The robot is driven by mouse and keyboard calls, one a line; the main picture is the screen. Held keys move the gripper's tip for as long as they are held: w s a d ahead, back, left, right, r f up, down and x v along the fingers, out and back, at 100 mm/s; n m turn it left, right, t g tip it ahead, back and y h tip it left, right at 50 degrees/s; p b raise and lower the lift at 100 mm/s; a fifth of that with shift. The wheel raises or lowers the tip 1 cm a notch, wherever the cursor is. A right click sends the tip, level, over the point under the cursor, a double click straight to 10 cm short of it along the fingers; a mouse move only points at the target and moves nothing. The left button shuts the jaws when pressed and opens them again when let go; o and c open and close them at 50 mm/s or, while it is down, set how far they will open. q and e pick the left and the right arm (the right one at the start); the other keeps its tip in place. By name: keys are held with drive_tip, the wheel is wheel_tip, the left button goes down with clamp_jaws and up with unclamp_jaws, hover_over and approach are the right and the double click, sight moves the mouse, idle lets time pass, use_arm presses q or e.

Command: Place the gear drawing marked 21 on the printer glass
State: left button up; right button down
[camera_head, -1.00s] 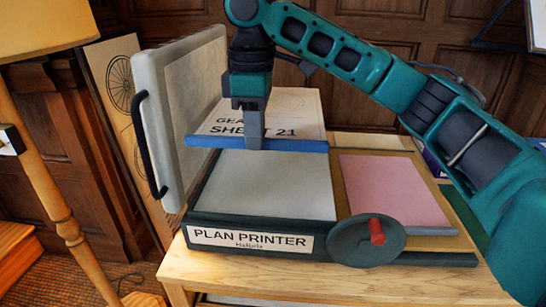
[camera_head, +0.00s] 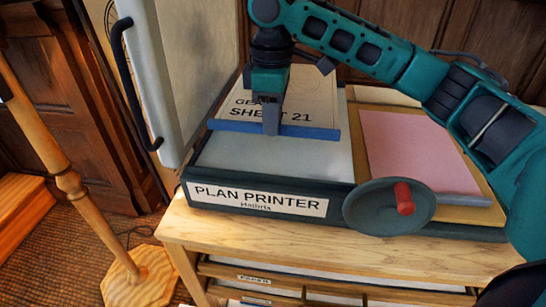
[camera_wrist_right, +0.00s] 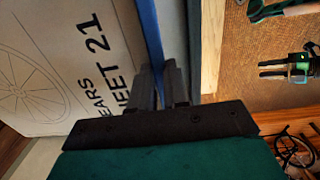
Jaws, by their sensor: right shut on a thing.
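My right gripper (camera_head: 271,128) is shut on the blue edge strip (camera_head: 230,126) of the gear drawing (camera_head: 310,82), a pale sheet lettered "SHEET 21". In the right wrist view the drawing (camera_wrist_right: 50,65) shows part of a spoked wheel, and the fingers (camera_wrist_right: 160,85) meet the strip. The drawing is over the back part of the plan printer's pale glass (camera_head: 280,158); whether it touches is unclear. The bare front of the glass shows. The printer's lid (camera_head: 165,60) stands open at the left. What looks like my left gripper (camera_wrist_right: 262,71) is small in the wrist view; its jaws are unclear.
A pink sheet (camera_head: 415,150) lies on a tan board to the right of the glass. A crank wheel with a red knob (camera_head: 404,198) sits at the printer's front right. The wooden cabinet (camera_head: 300,245) has labelled shelves below. A wooden lamp stand (camera_head: 70,185) is at the left.

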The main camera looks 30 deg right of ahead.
sight(273, 166)
wheel_tip(273, 166, down, 2)
drive_tip(key=shift+f, duration=0.15)
wheel_tip(273, 166, down, 6)
drive_tip(key=shift+r+b, duration=0.1)
drive_tip(key=shift+b, duration=0.75)
use_arm(q)
drive_tip(key=shift+w+d+f, duration=0.25)
drive_tip(key=shift+w+f, duration=0.05)
drive_tip(key=shift+f, duration=0.05)
use_arm(e)
drive_tip(key=c, duration=1.1)
unclamp_jaws()
use_arm(q)
drive_tip(key=shift+f, duration=0.1)
drive_tip(key=shift+s, duration=0.1)
use_arm(e)
wheel_tip(273, 166, up, 10)
drive_tip(key=p, duration=0.3)
drive_tip(key=shift+r, duration=0.25)
use_arm(q)
drive_tip(key=shift+s+a+r, duration=0.35)
drive_tip(key=shift+a+r, duration=0.2)
drive_tip(key=shift+a, duration=0.1)
use_arm(e)
drive_tip(key=shift+r, duration=0.75)
